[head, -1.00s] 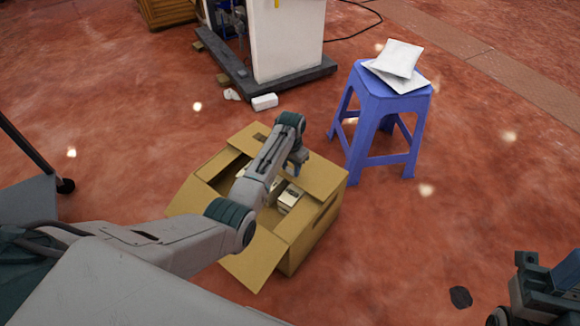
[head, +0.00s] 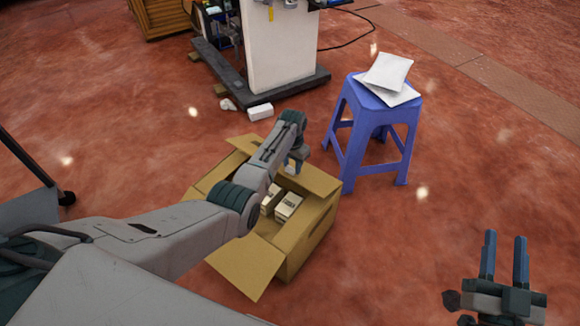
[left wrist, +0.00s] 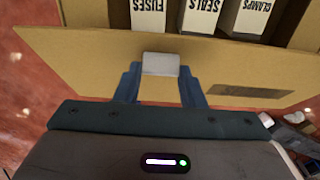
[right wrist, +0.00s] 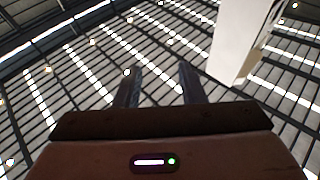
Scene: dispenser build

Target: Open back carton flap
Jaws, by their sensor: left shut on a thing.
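The open brown carton (head: 300,240) stands on the floor with small boxes inside. Its back flap (head: 318,180) runs along the far side, slanting up over the opening; it also crosses the left wrist view (left wrist: 90,62), with a dark slot at right. My left gripper (head: 292,167) is at this flap, and in the left wrist view its fingers (left wrist: 160,78) are shut on a small pale tab (left wrist: 160,64) at the flap. My arm hides part of the carton. My right gripper (head: 505,240) is open and empty, far to the right of the carton.
A blue stool (head: 376,115) with white packets (head: 388,72) stands close behind the carton at right. A white block (head: 260,112) lies by a dark-based machine (head: 285,50). Floor between the carton and my right gripper is clear.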

